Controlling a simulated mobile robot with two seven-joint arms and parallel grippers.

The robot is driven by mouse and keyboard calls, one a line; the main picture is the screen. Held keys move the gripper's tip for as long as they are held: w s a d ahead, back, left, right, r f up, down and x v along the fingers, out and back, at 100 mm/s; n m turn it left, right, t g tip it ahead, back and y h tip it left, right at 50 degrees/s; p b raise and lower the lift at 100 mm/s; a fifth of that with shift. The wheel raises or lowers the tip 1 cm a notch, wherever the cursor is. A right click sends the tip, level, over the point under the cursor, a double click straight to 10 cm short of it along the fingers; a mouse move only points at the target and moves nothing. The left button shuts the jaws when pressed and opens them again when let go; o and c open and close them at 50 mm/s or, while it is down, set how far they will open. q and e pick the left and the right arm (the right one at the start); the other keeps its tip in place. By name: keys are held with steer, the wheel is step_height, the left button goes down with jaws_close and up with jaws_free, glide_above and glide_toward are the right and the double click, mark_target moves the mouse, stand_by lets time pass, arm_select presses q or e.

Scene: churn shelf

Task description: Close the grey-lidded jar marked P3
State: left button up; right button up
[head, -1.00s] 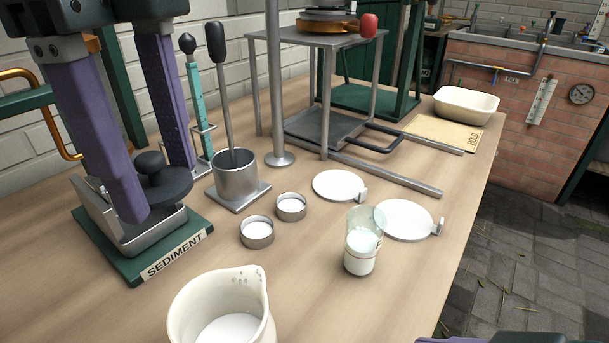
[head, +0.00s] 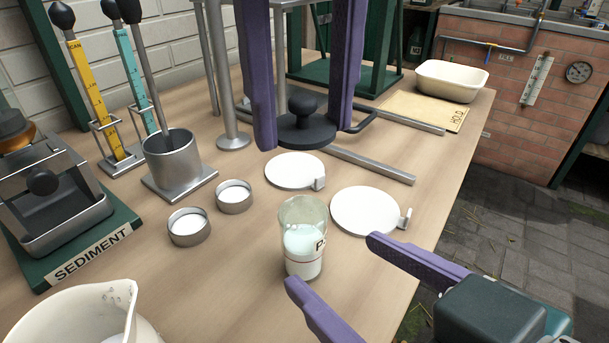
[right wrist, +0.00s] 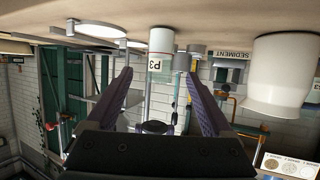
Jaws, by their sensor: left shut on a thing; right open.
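The jar marked P3 (head: 303,262) is clear glass, holds pale liquid and stands upright and uncovered on the bench. Its label shows in the right wrist view (right wrist: 158,66), where the picture is upside down. The dark grey lid (head: 303,131) with a round knob is between the fingers of my left gripper (head: 301,130), which is shut on it, behind the jar in the head view and apart from it. My right gripper (head: 332,262) is open and low at the bench's front edge. One fingertip is just in front of the jar, the other to its right.
Two white discs (head: 366,210) with small tabs lie beside the jar. Two small metal dishes (head: 189,227), a metal mortar (head: 172,163) and a cream jug (head: 75,318) stand to the left. The SEDIMENT tray (head: 92,255) is far left. A metal post (head: 231,140) stands behind.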

mark_target(289, 225)
steer(key=x, duration=1.1)
jaws_close()
stand_by(0.5)
stand_by(0.3)
